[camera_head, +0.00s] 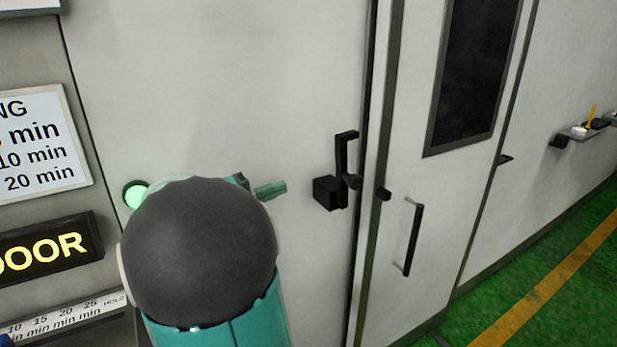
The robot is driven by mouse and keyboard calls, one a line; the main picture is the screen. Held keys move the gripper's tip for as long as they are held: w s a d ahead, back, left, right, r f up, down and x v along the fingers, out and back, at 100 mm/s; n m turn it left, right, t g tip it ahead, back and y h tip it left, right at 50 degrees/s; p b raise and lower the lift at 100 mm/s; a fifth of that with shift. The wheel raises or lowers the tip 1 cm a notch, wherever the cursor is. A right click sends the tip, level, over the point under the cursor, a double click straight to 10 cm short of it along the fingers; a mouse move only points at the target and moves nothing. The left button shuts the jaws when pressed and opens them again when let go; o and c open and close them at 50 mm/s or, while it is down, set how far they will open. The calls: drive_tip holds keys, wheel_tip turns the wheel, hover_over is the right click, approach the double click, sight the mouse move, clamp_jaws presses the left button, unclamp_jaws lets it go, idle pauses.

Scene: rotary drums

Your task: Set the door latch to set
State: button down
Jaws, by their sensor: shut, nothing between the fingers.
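The door latch (328,193) is a black block with an upright bent lever above it, on the pale panel just left of the door's edge. My gripper (279,189) shows only as a short teal tip past my dark rounded arm link. It is shut and empty, and points right toward the latch. In the picture a gap separates the tip from the latch. The rest of my gripper is hidden behind my arm. I cannot read any set marking at the latch.
The pale door (410,190) has a dark window (473,75) and a black pull handle (411,237). A green lit button (134,194) and a lit DOOR sign (45,248) are at left. Green floor (590,270) with a yellow line lies at right.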

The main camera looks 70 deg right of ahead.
sight(339, 167)
drive_tip(key=x, duration=1.3)
drive_tip(key=shift+s+d, duration=0.15)
drive_tip(key=shift+s, duration=0.1)
drive_tip(key=shift+d+r, duration=0.1)
